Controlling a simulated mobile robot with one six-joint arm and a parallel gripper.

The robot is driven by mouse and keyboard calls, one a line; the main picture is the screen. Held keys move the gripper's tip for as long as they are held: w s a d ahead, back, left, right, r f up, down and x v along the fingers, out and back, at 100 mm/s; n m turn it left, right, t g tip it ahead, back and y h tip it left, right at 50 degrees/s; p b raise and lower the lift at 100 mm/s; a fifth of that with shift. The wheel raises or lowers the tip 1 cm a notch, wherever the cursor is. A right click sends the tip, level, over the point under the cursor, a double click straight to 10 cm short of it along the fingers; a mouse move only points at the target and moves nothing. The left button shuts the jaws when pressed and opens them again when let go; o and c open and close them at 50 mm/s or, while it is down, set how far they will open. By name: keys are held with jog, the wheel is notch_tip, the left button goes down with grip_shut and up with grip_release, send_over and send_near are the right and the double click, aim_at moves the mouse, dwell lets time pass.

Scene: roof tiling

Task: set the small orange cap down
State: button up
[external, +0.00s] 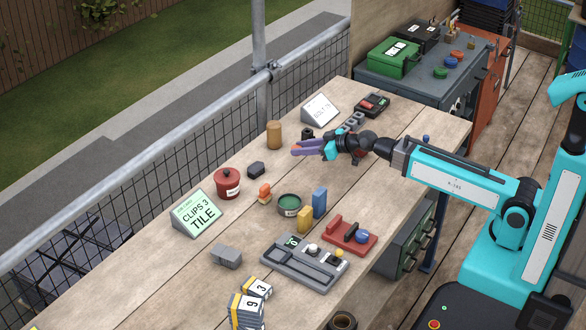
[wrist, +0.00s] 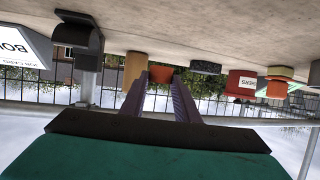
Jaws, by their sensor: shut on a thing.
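The small orange cap (wrist: 160,76) shows between the tips of my gripper's two purple fingers in the wrist view. My gripper (wrist: 160,92) is shut on it. In the external view my gripper (external: 302,148) reaches left over the workbench, fingers roughly level and close above the top. The cap is too small and too covered by the fingers to make out there. I cannot tell whether the cap touches the bench.
A tan cylinder (external: 274,135) stands just left of my fingers, with a dark block (external: 256,169) and a red pot (external: 228,185) farther left. Bare wood lies below the fingers.

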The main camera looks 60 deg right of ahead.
aim_at(302, 163)
jog(key=shift+f, duration=1.75)
jog(key=shift+f, duration=0.2)
jog(key=o, duration=1)
jog(key=shift+r, duration=0.3)
jog(key=shift+v, duration=1.4)
jog(key=shift+w+f+b, duration=0.15)
jog(key=shift+f+b, duration=0.05)
jog(key=shift+b, duration=0.95)
jog(key=b, duration=0.4)
jog(key=shift+a+r, duration=0.1)
jog(key=shift+r, duration=0.05)
